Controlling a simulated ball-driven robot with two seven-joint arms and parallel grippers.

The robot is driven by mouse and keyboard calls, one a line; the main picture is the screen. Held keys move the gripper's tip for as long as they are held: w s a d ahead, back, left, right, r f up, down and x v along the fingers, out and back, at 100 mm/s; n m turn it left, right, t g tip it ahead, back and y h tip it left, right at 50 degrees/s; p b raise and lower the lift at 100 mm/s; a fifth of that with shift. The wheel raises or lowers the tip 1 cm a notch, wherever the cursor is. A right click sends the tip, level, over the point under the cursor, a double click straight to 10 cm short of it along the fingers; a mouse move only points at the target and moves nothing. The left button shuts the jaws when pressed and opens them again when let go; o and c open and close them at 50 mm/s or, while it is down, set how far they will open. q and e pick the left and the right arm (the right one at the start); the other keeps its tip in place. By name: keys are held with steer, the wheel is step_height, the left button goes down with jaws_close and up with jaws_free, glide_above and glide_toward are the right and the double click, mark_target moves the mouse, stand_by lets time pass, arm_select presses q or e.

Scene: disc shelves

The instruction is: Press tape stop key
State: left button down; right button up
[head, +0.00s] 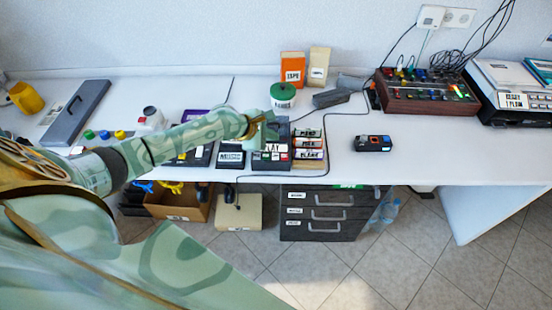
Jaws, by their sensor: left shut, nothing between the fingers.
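My left arm comes in from the left over the white desk. Its gripper (271,138) is shut and empty, over the back part of a dark box with white and red keys (271,156). A label on the box seems to read PLAY. My gripper hides part of the box, and I cannot tell whether the fingers touch it. Which key is the stop key is too small to tell. My right gripper is out of view.
Labelled cassette-like boxes (308,148) stand just right of the dark box. A green-lidded tub (283,96) and an orange box (292,68) stand behind. A small black device (373,143) lies farther right, with clear desk around it. A brown mixer (428,93) stands beyond.

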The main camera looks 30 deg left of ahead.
arm_select(q)
steer(key=b, duration=0.4)
glide_above(272, 157)
step_height(272, 157, down, 4)
steer(key=shift+f, duration=1.15)
stand_by(0.8)
steer(key=shift+f, duration=0.4)
steer(key=shift+d+f, duration=0.1)
steer(key=shift+f, duration=0.3)
stand_by(0.4)
stand_by(0.4)
steer(key=shift+r+p, duration=0.85)
steer(key=shift+p, duration=0.1)
